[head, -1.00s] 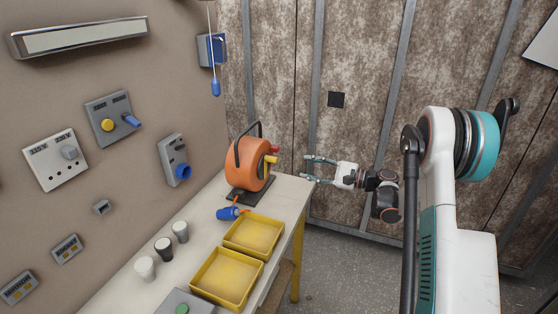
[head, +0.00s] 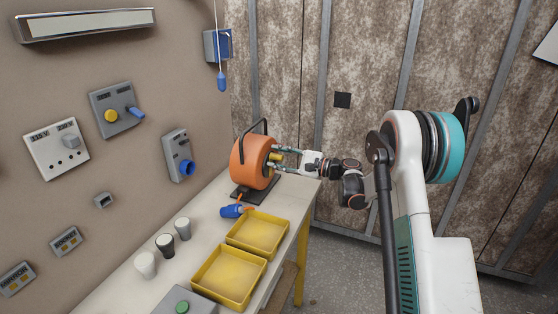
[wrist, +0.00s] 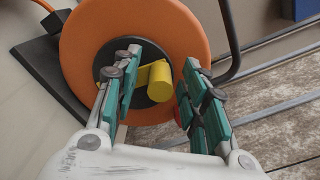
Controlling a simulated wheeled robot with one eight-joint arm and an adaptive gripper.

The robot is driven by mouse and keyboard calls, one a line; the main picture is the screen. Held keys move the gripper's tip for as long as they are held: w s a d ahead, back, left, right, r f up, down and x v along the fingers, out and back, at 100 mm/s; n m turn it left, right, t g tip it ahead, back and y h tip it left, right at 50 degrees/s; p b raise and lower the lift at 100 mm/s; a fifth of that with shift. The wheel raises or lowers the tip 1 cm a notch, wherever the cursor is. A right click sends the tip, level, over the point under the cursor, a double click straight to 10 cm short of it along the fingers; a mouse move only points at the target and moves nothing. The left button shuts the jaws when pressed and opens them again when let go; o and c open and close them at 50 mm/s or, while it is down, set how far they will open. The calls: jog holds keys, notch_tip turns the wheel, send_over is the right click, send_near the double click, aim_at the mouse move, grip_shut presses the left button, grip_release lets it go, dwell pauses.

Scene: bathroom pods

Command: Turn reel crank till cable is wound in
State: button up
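The orange cable reel (head: 249,162) stands on a dark base (head: 243,193) at the far end of the bench. Its blue plug (head: 232,211) lies on the bench in front of it on a short orange cable. My gripper (head: 277,161) is at the reel's right face. A small red part shows beside the right finger, mostly hidden.
Two yellow trays (head: 232,303) lie on the bench (head: 128,290) in front of the reel. Several cups (head: 165,246) stand to their left. The wall at left carries switches and a blue socket (head: 188,168). The floor right of the bench is clear.

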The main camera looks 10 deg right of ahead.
grip_shut()
jog(key=shift+w, duration=0.1)
dwell(0.3)
jog(key=m, duration=0.3)
jog(key=w+d+f+m, duration=0.1)
jog(key=m, duration=0.3)
jog(key=w+m, duration=0.1)
jog(key=m, duration=0.3)
jog(key=shift+d+f, duration=0.3)
jog(key=shift+f, duration=0.05)
jog(key=shift+w, duration=0.1)
dwell(0.3)
